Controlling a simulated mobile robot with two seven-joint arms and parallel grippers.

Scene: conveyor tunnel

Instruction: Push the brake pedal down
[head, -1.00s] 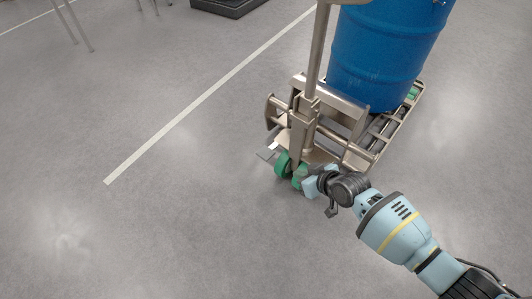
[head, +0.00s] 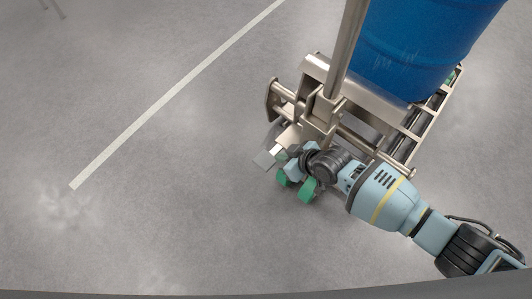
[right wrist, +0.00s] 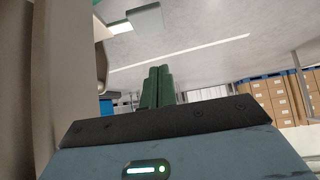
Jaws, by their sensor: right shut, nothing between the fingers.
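The brake pedal (head: 266,159) is a small light grey plate sticking out at the lower left of the steel pallet truck (head: 328,108), above the green wheels (head: 308,190). A grey-green plate, likely the pedal, shows at the top of the right wrist view (right wrist: 146,18). My right gripper (head: 283,155) is just right of the pedal, close to it; I cannot tell whether they touch. In the right wrist view its dark green fingers (right wrist: 158,87) are together and empty, pointing toward the plate and apart from it in the picture. My left gripper is not in view.
A blue drum (head: 420,45) stands on the pallet truck, behind its upright handle post (head: 346,50). A white floor line (head: 175,97) runs across the left. The floor at the left is clear. Cardboard boxes (right wrist: 285,98) on shelving appear in the right wrist view.

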